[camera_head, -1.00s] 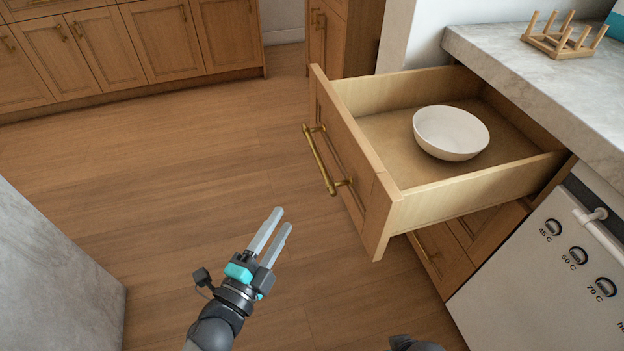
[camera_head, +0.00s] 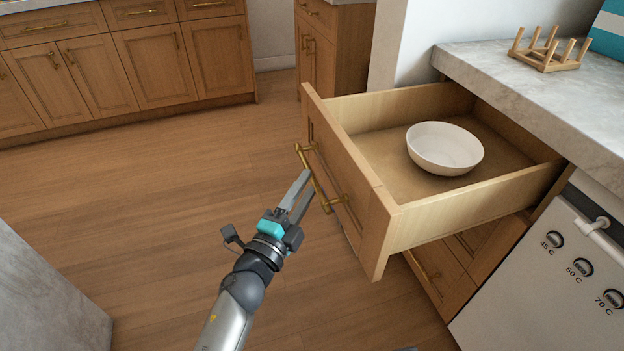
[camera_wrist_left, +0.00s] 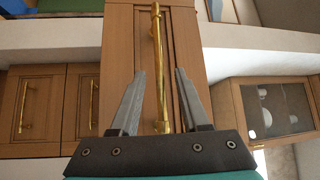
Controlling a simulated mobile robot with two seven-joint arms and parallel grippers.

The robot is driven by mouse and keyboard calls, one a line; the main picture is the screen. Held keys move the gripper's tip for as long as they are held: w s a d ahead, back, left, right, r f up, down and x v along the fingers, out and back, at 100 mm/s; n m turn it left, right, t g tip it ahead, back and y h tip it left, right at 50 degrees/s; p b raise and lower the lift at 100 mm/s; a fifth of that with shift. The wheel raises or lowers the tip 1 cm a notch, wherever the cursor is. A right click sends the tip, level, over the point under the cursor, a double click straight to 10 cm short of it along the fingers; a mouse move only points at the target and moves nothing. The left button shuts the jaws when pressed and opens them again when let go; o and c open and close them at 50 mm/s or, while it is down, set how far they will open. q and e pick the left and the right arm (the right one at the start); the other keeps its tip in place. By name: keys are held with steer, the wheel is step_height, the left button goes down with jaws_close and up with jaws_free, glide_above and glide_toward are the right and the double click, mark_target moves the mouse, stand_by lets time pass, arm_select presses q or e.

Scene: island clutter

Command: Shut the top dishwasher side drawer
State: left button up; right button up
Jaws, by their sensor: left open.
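The top drawer (camera_head: 345,175) beside the dishwasher (camera_head: 545,275) is pulled far out under the counter. A white bowl (camera_head: 445,150) sits inside it. The drawer's brass handle (camera_head: 318,180) is on its wooden front. My left gripper (camera_head: 300,190) is open at the handle, just in front of the drawer front. In the left wrist view the brass handle (camera_wrist_left: 159,70) runs lengthwise between the two open fingers (camera_wrist_left: 155,95); I cannot tell whether they touch it. My right gripper is not in view.
A marble counter (camera_head: 500,80) with a wooden rack (camera_head: 550,55) lies above the drawer. A lower drawer (camera_head: 440,275) is below it, shut. A grey block (camera_head: 45,290) stands at the left. The wooden floor (camera_head: 150,200) between is clear.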

mark_target(312, 178)
arm_select(q)
steer(key=x, duration=0.3)
steer(key=shift+w+d, duration=0.1)
steer(key=shift+w, duration=0.05)
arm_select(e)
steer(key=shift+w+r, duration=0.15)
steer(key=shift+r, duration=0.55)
arm_select(q)
jaws_close()
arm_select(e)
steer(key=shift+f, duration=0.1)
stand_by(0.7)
